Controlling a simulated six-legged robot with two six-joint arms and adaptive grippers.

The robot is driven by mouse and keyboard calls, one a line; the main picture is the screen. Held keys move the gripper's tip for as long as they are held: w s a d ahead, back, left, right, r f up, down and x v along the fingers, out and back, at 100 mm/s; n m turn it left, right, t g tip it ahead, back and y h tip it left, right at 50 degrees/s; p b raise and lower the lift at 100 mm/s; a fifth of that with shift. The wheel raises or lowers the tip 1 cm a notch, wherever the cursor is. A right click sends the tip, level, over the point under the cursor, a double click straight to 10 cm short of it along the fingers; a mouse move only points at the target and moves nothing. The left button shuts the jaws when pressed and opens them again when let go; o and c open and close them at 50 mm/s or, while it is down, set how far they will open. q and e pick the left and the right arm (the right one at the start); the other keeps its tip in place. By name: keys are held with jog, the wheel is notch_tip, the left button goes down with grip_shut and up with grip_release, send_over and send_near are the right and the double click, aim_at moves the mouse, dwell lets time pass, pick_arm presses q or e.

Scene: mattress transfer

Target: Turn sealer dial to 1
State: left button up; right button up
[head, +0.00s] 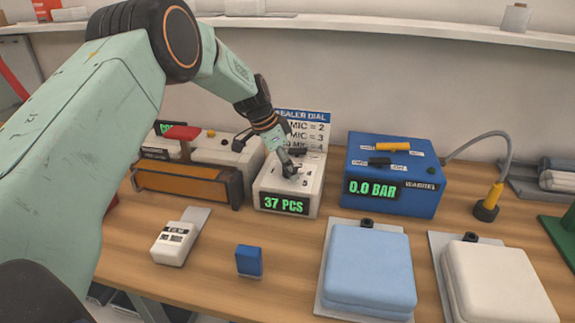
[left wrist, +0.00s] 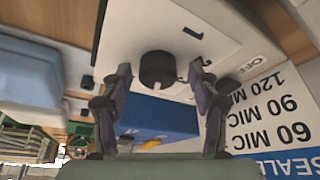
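The white box with the green "37 PCS" display (head: 285,203) stands at mid-table. My left gripper (head: 289,167) points down at its top. In the left wrist view, the black round dial (left wrist: 158,70) sits on a white panel (left wrist: 140,22) with "OFF" and number marks to its right. Which mark the dial points at is unclear. My left gripper in the left wrist view (left wrist: 160,78) has its fingers apart, one on each side of the dial, with no clear contact. The "SEALER DIAL" sign (head: 315,119) stands behind the box. My right gripper is out of view.
A blue box showing "0.0 BAR" (head: 405,200) stands to the right. An orange-fronted machine (head: 180,186) stands to the left. A blue pad (head: 368,268), a white pad (head: 495,285), a small blue block (head: 249,261) and a white device (head: 172,245) lie in front.

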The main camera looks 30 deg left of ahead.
pick_arm(q)
jog(key=shift+s+d+r, duration=0.1)
jog(key=shift+d+r, duration=0.05)
jog(key=c, duration=1.1)
jog(key=shift+o, duration=0.2)
